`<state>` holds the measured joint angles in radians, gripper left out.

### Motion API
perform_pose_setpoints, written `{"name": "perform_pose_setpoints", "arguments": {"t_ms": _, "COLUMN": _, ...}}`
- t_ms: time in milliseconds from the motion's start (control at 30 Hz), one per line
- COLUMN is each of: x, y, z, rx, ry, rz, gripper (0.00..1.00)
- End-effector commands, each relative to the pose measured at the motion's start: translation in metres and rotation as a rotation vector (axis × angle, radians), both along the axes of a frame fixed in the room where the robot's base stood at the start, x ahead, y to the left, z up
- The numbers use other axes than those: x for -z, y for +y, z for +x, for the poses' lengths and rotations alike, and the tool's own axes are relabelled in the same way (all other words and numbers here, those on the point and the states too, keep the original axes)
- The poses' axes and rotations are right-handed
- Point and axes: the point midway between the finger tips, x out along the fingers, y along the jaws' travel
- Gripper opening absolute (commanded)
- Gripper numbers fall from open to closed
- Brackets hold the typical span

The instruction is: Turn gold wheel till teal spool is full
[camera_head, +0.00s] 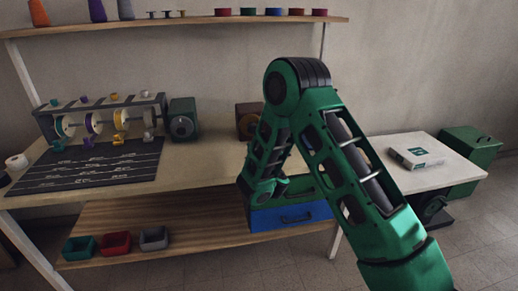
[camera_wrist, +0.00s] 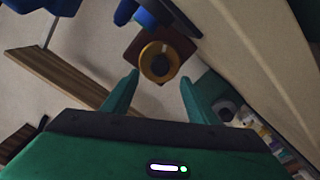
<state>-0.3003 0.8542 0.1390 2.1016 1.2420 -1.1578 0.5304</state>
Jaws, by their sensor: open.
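In the wrist view the gold wheel (camera_wrist: 159,62), a ring with a dark centre, is on a brown box (camera_wrist: 183,48). My gripper (camera_wrist: 158,78) is open, with one green finger on each side of the wheel in the picture. A gap shows beside each fingertip, and no contact is visible. In the head view the brown box (camera_head: 247,110) stands on the bench, partly behind my arm. The teal spool (camera_head: 64,125) is at the left end of the spool rack; how full it is cannot be told. My fingers are hidden there.
The spool rack (camera_head: 102,107) also holds purple and yellow parts. A dark green box with a round dial (camera_head: 183,121) stands between rack and brown box. A black striped mat (camera_head: 88,166) lies in front. Above is a shelf (camera_head: 180,23); below are small bins (camera_head: 116,243) and a blue drawer (camera_head: 290,216).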

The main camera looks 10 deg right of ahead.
Motion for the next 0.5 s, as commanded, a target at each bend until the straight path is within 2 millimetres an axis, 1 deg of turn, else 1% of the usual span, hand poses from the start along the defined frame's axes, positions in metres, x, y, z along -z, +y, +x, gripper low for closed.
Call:
{"name": "perform_pose_setpoints", "arguments": {"t_ms": 200, "x": 0.001, "y": 0.0, "z": -0.015, "rx": 0.0, "ry": 0.002, "rz": -0.002, "gripper": 0.53}}
{"name": "perform_pose_setpoints", "arguments": {"t_ms": 500, "x": 0.0, "y": 0.001, "z": -0.021, "rx": 0.0, "ry": 0.001, "rz": 0.0, "gripper": 0.53}}
